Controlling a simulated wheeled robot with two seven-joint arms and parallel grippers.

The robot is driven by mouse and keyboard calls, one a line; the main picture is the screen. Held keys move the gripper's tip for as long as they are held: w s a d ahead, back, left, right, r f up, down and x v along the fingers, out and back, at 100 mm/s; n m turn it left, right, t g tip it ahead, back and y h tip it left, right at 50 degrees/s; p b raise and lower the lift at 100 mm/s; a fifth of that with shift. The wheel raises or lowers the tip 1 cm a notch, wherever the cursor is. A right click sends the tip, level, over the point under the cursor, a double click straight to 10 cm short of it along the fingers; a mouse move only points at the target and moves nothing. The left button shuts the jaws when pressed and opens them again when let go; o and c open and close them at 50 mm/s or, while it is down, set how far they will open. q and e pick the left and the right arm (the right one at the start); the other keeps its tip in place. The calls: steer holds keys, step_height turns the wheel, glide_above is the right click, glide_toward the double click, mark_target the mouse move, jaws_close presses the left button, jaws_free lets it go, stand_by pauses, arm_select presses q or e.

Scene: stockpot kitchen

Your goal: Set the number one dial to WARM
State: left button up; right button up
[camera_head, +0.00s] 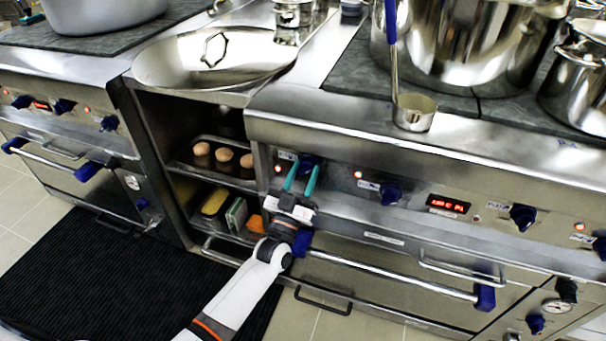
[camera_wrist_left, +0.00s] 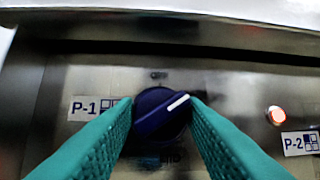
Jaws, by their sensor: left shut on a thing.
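The number one dial (camera_head: 307,163) is a blue knob on the front panel of the right-hand range, beside the P-1 label. In the left wrist view the dial (camera_wrist_left: 152,115) fills the space between the fingers, with its white pointer line slanting up and to the right. Faint dark lettering above it seems to read OFF; the lettering below is too dark to read. My left gripper (camera_head: 303,171) reaches up to the panel, and its teal fingers are shut on the dial's two sides. My right gripper is not in view.
A P-2 dial (camera_head: 390,193) and a red display (camera_head: 448,204) lie to the right on the panel. An oven handle (camera_head: 395,275) runs below. An open shelf (camera_head: 215,165) with buns stands at the left.

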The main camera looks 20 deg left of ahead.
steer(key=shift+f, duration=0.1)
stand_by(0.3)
arm_select(q)
steer(key=o, duration=1)
steer(key=v, duration=1.2)
steer(key=shift+p, duration=0.3)
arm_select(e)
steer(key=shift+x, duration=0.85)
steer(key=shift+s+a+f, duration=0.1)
